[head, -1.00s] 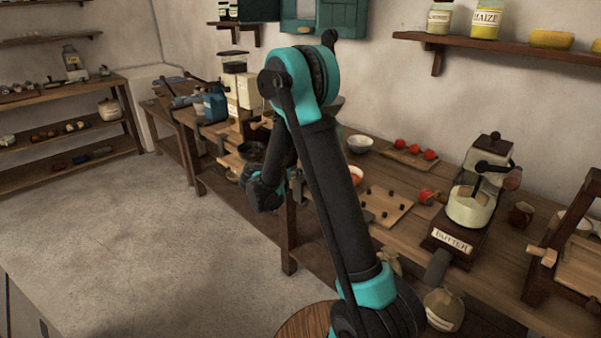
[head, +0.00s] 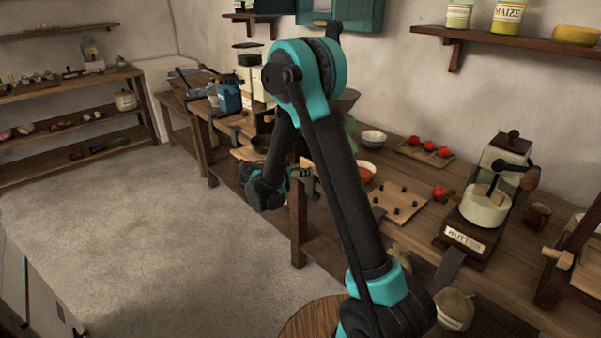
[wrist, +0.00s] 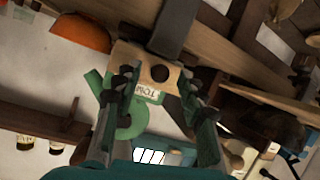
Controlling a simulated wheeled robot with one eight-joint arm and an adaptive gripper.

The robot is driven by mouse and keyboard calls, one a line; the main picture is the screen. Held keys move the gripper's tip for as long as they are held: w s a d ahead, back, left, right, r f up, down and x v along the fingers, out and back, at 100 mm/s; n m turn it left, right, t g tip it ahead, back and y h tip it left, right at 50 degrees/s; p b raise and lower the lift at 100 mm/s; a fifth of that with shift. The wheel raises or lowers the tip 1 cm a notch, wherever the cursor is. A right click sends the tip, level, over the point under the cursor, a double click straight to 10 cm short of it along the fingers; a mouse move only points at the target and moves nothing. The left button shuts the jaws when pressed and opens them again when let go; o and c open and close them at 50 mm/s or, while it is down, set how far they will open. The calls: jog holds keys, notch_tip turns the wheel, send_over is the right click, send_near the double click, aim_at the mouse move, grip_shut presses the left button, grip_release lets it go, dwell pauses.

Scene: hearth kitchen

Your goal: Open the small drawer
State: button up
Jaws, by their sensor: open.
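My gripper (wrist: 158,105) is open in the wrist view, with one dark finger at each side. Between and beyond the fingers is a pale wooden front (wrist: 140,62) with a dark round spot and a white label; it may be the small drawer, but I cannot tell for sure. I see no clear contact between it and the fingers. In the head view my gripper (head: 303,174) is small and partly hidden by my arm, near the front edge of the workbench (head: 345,215). No drawer is clearly visible there.
The bench holds a board with small dark pieces (head: 398,204), red fruit on a tray (head: 425,150), a bowl (head: 373,138) and a butter device (head: 487,205). A sack (head: 455,308) sits lower at right. The floor (head: 150,230) at left is clear.

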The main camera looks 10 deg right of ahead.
jog(key=v, duration=1.2)
jog(key=shift+d, duration=0.15)
jog(key=s+d+f+n+g+y, duration=0.35)
jog(key=s+d, duration=0.75)
jog(key=d, duration=0.4)
jog(key=s+d+f+n+y, duration=0.1)
jog(key=s+f+y, duration=0.1)
jog(key=s, duration=0.5)
jog(key=s+d+f+n+g+y, duration=0.1)
jog(key=s+y, duration=0.3)
jog(key=s, duration=0.4)
jog(key=shift+f+n, duration=0.5)
jog(key=shift+n, duration=0.25)
